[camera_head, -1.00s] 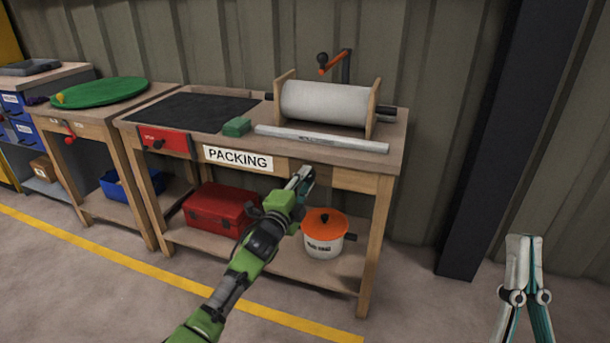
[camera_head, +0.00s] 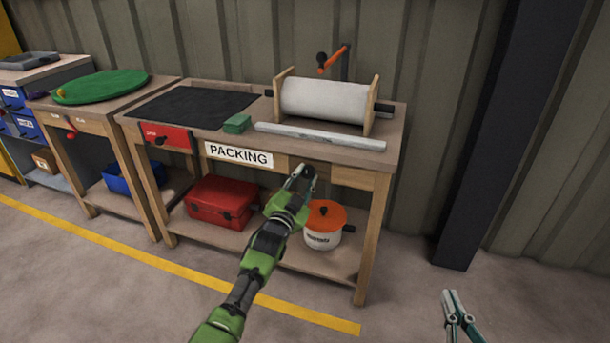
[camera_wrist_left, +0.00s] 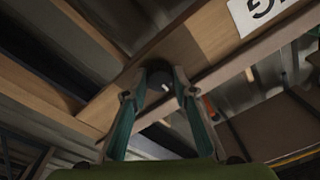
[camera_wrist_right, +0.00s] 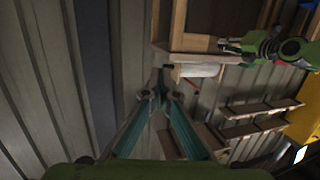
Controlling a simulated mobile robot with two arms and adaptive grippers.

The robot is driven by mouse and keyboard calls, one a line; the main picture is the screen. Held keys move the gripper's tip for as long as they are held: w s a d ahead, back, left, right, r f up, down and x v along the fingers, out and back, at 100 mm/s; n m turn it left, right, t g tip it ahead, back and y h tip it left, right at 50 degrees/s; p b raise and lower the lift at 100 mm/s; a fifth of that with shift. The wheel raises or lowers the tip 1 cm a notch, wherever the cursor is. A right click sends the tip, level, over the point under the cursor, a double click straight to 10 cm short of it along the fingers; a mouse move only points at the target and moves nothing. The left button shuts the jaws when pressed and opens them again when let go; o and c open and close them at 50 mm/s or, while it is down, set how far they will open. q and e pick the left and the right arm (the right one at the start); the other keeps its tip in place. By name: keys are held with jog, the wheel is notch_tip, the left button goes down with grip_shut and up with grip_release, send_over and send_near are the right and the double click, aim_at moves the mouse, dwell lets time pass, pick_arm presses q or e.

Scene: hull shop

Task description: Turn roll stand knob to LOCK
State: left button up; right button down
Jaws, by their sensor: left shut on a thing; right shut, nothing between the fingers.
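My left gripper (camera_head: 303,174) is at the front edge of the packing bench (camera_head: 345,158), below the roll stand (camera_head: 370,105) with its white roll (camera_head: 325,100). In the left wrist view its fingers are shut on a dark round knob (camera_wrist_left: 158,78) on the wooden front rail. A small white mark shows on the knob. Any LOCK lettering cannot be read. In the head view the fingers mostly hide the knob. My right gripper (camera_head: 450,294) is shut and empty, low over the floor to the right of the bench; it also shows in the right wrist view (camera_wrist_right: 159,82).
A red panel (camera_head: 178,137) with a dark knob is at the bench's left front. A metal bar (camera_head: 320,136) and green block (camera_head: 237,123) lie on top. A red toolbox (camera_head: 222,203) and orange-lidded pot (camera_head: 323,226) stand below. A dark column (camera_head: 495,150) rises at right.

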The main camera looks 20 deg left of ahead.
pick_arm(q)
jog(key=shift+f+n, duration=0.1)
jog(key=shift+n, duration=0.2)
pick_arm(e)
jog(key=shift+s+d+f+g, duration=0.15)
jog(key=shift+f+g, duration=0.15)
jog(key=shift+f, duration=0.4)
pick_arm(q)
jog(key=o, duration=1.1)
jog(key=s, duration=0.8)
jog(key=s+f, duration=0.1)
jog(key=s, duration=0.3)
jog(key=shift+a, duration=0.2)
